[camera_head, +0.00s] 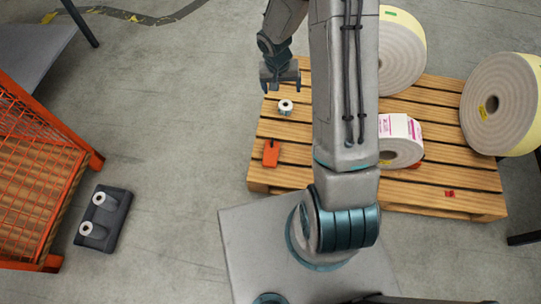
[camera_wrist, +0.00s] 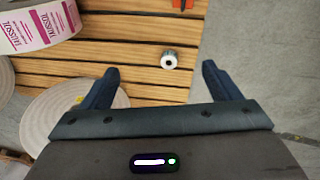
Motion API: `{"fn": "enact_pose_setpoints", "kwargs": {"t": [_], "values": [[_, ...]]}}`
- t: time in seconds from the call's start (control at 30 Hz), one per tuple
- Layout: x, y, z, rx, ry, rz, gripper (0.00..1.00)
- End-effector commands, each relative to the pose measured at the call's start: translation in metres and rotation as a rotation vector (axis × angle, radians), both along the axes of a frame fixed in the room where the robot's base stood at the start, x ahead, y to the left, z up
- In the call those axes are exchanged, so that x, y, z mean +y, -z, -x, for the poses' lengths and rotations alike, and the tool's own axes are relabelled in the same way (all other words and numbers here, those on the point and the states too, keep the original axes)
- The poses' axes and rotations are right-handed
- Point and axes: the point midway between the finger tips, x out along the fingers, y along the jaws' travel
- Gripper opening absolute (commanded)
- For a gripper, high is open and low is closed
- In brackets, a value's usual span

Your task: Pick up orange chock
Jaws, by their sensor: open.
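The orange chock (camera_head: 271,153) lies on the left part of the wooden pallet (camera_head: 455,178) in the head view. In the wrist view only a bit of the orange chock (camera_wrist: 183,4) shows, cut off at the top edge. My gripper (camera_head: 281,85) is above the far left edge of the pallet, apart from the chock. In the wrist view its two fingers (camera_wrist: 158,82) are spread wide with nothing between them. A small white-ended roll (camera_head: 285,106) lies between my gripper and the chock; it also shows in the wrist view (camera_wrist: 169,60).
Large label rolls (camera_head: 402,60) (camera_head: 500,105) stand on the pallet. A smaller pink-printed roll (camera_head: 400,148) sits right of my arm, with red bits by it. A small red piece (camera_head: 449,194) lies near the front. An orange mesh crate (camera_head: 25,180) and a dark block with two rolls (camera_head: 115,212) are left.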

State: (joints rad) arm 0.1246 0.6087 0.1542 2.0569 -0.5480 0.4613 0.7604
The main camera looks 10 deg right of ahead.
Motion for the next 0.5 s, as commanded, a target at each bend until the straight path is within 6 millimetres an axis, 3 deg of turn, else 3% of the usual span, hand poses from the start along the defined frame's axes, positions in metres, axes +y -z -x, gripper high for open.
{"fn": "enact_pose_setpoints", "kwargs": {"t": [0.03,0.2,0.4,0.5], "values": [[0.001,0.038,-0.003,0.014,0.010,-0.011,0.84],[0.010,0.129,-0.010,0.035,0.048,-0.058,0.84],[0.022,0.216,-0.007,0.057,0.093,-0.114,0.84],[0.027,0.242,-0.005,0.064,0.107,-0.135,0.84]]}}
